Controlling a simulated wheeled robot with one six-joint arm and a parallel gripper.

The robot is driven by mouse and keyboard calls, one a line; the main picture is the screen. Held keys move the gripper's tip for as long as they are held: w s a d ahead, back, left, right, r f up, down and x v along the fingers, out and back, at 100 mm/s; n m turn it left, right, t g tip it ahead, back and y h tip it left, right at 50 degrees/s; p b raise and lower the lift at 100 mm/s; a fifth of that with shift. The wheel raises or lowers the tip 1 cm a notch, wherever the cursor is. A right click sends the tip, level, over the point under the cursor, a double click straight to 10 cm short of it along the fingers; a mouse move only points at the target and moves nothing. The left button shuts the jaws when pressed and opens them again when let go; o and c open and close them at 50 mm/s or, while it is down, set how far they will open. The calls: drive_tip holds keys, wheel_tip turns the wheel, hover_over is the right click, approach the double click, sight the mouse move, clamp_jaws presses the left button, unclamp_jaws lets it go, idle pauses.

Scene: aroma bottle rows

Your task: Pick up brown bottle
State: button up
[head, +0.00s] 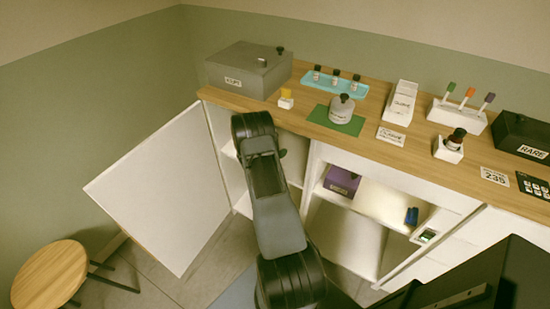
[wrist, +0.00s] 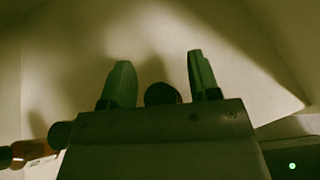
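My gripper is hidden inside the open cabinet in the head view. In the wrist view its two fingers (wrist: 160,82) are spread apart. A dark round top (wrist: 162,94) stands between them, with small gaps visible on both sides. Its body is hidden below, so I cannot tell its colour. At the lower left of the wrist view is an amber-brown bottle (wrist: 32,150) with a dark cap, outside the fingers. Another dark round top (wrist: 59,135) is beside it, partly hidden by my gripper body. A small dark reddish-brown bottle (head: 456,138) stands in a white holder on the counter.
The white cabinet door (head: 160,190) stands open left of my arm. The wooden counter (head: 375,105) above holds a grey box (head: 245,72), a blue tray (head: 350,88) of small bottles and a black box (head: 522,135). A round stool (head: 48,275) is at lower left.

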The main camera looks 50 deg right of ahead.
drive_tip(key=c, duration=1)
drive_tip(key=shift+o, duration=0.2)
drive_tip(key=shift+a, duration=0.1)
